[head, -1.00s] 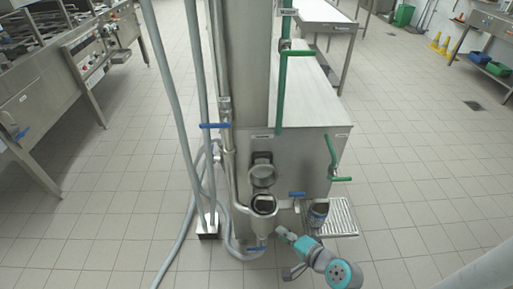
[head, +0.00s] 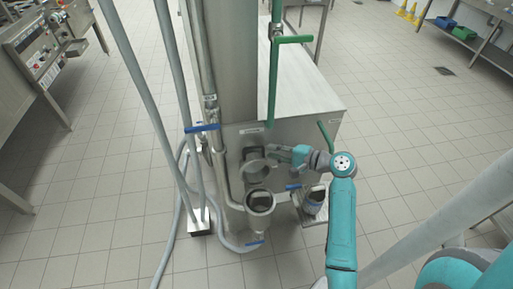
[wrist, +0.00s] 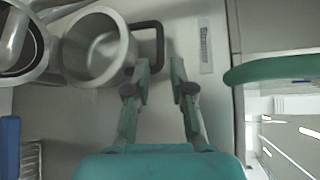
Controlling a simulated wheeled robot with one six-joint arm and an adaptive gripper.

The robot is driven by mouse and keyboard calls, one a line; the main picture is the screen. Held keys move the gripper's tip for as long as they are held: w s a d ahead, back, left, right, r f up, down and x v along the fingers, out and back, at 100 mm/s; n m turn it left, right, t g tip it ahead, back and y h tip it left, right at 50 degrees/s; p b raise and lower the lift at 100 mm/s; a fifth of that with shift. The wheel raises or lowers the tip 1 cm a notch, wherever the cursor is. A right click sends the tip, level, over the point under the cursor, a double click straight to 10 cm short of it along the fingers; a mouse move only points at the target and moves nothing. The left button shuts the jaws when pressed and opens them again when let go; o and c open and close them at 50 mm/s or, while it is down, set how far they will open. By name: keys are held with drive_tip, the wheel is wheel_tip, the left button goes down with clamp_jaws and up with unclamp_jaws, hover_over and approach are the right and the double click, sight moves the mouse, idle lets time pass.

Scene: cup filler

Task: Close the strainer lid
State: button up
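The strainer (head: 260,203) is a round metal cup on the pipe at the front of the steel machine, its dark mouth uncovered. In the wrist view, the strainer (wrist: 40,68) is at the left edge, partly cut off. Its lid (head: 254,170) is a round, hollow metal cap standing open above and behind the mouth. The lid (wrist: 97,48) faces the wrist camera, with a black loop handle (wrist: 158,32) on its right side. My gripper (head: 273,151) is beside the lid; in the wrist view my gripper (wrist: 159,64) is open, fingertips close to the handle. Contact is unclear.
Blue valve levers (head: 203,128) and (head: 294,187) are near the strainer. Green pipework (head: 273,80) rises right of the steel column. A dark-topped bottle (head: 314,200) stands on the drain tray at right. Grey hoses run at left. The tiled floor in front is open.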

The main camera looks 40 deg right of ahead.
sight(257, 157)
drive_tip(key=x, duration=0.6)
drive_tip(key=shift+w+a+f, duration=0.1)
drive_tip(key=shift+w+a, duration=0.05)
drive_tip(key=shift+w, duration=0.15)
clamp_jaws()
